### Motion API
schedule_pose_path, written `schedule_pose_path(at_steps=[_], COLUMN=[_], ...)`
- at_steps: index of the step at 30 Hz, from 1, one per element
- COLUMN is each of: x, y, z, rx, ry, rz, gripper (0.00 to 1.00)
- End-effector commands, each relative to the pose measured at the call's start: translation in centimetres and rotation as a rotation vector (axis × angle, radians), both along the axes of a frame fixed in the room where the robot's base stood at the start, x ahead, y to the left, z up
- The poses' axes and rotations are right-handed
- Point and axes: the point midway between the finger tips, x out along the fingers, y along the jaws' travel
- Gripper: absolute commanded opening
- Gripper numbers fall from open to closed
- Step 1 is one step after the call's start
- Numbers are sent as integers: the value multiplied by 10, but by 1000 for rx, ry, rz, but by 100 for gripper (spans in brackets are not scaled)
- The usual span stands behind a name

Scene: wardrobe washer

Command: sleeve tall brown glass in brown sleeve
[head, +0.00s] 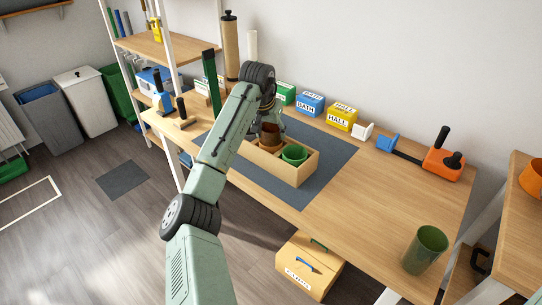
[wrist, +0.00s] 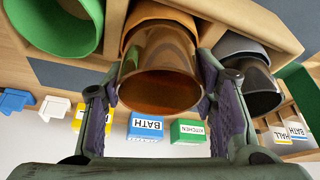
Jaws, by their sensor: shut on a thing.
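The tall brown glass (wrist: 160,72) is see-through and stands between the two fingers of my gripper (wrist: 158,98) in the wrist view. My gripper is shut on it; in the head view the gripper is mostly hidden behind my arm, above the wooden box. The glass (head: 270,131) shows there below my wrist. The brown sleeve (wrist: 158,14), opaque orange-brown, sits in the box, with the far end of the glass overlapping its opening. The glass seems lined up with the sleeve and partly inside; the exact depth is hidden.
The divided wooden box (head: 294,178) rests on a dark mat (head: 335,158). A green sleeve (head: 294,154) stands in it; a grey sleeve (wrist: 240,46) holds a dark glass (wrist: 256,88). A green glass (head: 425,250) stands at the table's right. Labelled boxes line the wall.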

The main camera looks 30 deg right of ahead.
Motion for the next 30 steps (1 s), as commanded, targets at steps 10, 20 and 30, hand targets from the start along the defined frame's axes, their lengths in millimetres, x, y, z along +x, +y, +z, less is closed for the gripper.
schedule_pose_path(at_steps=[10,20,30], x=[0,0,0], y=[0,0,0], z=[0,-5,-6], rx=[-1,-1,-1], ry=[-1,-1,-1], rz=[0,0,0], gripper=[18,18,70])
